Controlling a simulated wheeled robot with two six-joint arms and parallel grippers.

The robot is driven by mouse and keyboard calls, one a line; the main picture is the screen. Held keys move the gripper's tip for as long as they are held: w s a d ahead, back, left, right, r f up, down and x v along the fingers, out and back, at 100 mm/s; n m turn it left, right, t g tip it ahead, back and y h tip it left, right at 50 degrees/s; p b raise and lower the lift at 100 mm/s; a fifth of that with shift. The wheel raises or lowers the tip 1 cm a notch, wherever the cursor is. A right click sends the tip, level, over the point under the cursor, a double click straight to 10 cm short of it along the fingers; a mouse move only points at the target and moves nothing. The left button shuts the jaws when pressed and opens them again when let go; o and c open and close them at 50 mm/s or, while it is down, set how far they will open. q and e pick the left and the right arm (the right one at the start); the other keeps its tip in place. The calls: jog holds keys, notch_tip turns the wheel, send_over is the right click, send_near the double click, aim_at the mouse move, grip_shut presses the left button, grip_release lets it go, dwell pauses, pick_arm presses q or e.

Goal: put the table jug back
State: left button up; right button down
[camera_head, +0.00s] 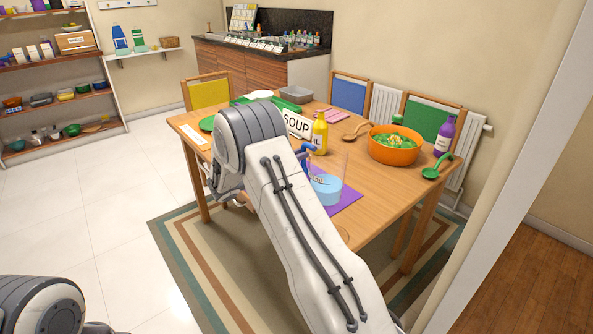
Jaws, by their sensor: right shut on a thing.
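The table jug (326,188) is clear with light blue liquid low inside and a blue handle at its left. It is upright at or just above a purple mat (347,203) on the wooden table; I cannot tell whether it touches the mat. My right arm reaches over the table and hides much of its own gripper (302,160), which is shut on the jug at the blue handle. My left gripper is out of view; only part of my left arm shows at the bottom left.
Close to the jug stand a yellow bottle (320,133), a SOUP sign (297,124) and an orange bowl (394,148) of green food. A green ladle (437,167) and a purple bottle (444,136) are at the right. Shelves (60,100) stand at the left; the tiled floor before them is clear.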

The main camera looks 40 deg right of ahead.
jog(key=f, duration=0.1)
jog(key=w+f, duration=0.1)
jog(key=f, duration=0.3)
jog(key=shift+w+d, duration=0.25)
jog(key=shift+w, duration=0.05)
jog(key=shift+f, duration=0.15)
jog(key=c, duration=0.8)
grip_release()
